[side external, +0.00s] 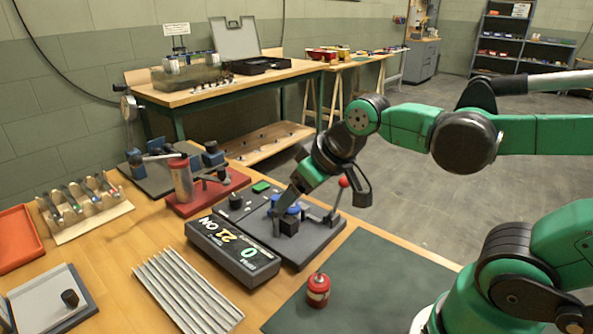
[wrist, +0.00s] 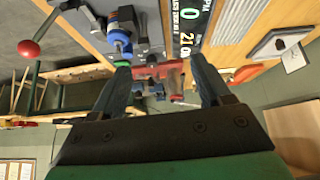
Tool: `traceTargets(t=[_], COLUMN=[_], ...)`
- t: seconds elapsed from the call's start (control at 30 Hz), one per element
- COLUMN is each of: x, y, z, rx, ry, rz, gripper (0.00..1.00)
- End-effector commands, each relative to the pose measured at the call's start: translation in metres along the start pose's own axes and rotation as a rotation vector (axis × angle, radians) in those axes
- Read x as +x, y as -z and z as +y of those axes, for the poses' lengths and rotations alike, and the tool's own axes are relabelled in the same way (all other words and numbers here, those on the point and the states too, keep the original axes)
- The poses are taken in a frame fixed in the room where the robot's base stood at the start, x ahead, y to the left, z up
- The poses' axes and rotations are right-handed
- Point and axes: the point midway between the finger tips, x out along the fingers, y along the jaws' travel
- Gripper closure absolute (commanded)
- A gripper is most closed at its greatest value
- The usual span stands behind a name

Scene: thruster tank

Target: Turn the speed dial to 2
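A black round knob (side external: 235,201), which looks like the speed dial, stands on the dark control panel (side external: 318,236) near a green button (side external: 261,187). It seems to show between my fingers in the wrist view (wrist: 151,59), small and dark; its setting cannot be read. The display box (side external: 232,250) in front shows a green 0 and white characters like "21 ON". My gripper (side external: 283,218) is low over the panel, right of the knob, beside blue cylindrical parts (side external: 293,209). In the wrist view my gripper (wrist: 160,72) is open, with nothing visibly held between the fingers.
A lever with a red ball (side external: 343,182) rises at the panel's right. A red canister (side external: 318,290) stands on the green mat (side external: 375,270). A red-based fixture with a cylinder (side external: 181,181) is left of the panel. Silver rods (side external: 186,290) lie in front.

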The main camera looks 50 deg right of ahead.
Motion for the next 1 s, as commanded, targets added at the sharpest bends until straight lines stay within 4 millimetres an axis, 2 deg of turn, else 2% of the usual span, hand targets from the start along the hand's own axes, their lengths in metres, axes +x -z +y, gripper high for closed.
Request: traceTargets(t=[0.1, 0.27, 0.4, 0.5, 0.7, 1.0], x=[0.009, 0.035, 0.07, 0.099, 0.144, 0.173], y=[0.032, 0.072, 0.099, 0.111, 0.119, 0.116], z=[0.006, 0.016, 0.027, 0.035, 0.047, 0.049], rx=[-0.044, -0.118, -0.181, -0.226, -0.289, -0.314], ry=[0.015, 0.049, 0.087, 0.116, 0.163, 0.181], rz=[-0.039, -0.093, -0.133, -0.158, -0.187, -0.195], gripper=[0.27, 0.27, 0.27, 0.27, 0.27, 0.27])
